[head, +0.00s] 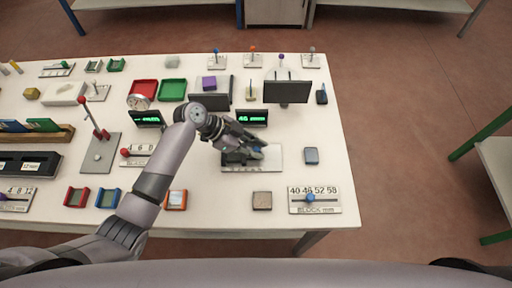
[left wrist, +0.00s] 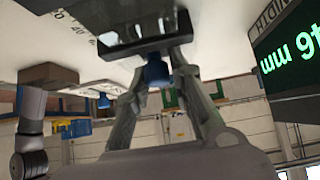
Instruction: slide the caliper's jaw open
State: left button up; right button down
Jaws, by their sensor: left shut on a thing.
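The caliper shows in the head view as a pale plate (head: 270,163) with dark parts, right of the table's middle. My left gripper (head: 250,154) is over it and covers much of it. In the left wrist view a dark sliding piece (left wrist: 145,45) carries a blue knob (left wrist: 157,72). The fingers of my left gripper (left wrist: 160,82) are on either side of this knob and shut on it. How wide the jaw stands is hidden by the gripper. My right gripper does not show.
A green-lit display (head: 252,118) stands just behind the gripper. A dark monitor (head: 285,92) is farther back. A grey-blue block (head: 311,156) lies right of the plate, a tan block (head: 262,200) in front. A block gauge board (head: 314,208) is front right.

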aim_at(273, 156)
pick_arm(q)
jog(key=shift+s, duration=0.1)
grip_shut()
jog(key=shift+d, duration=0.1)
jog(key=d+b, duration=0.1)
jog(key=d, duration=0.4)
jog(key=shift+f, duration=0.1)
jog(key=o, duration=0.7)
grip_release()
jog(key=shift+a, duration=0.15)
jog(key=shift+a+r, duration=0.25)
jog(key=shift+r, duration=0.15)
jog(key=v, duration=1.1)
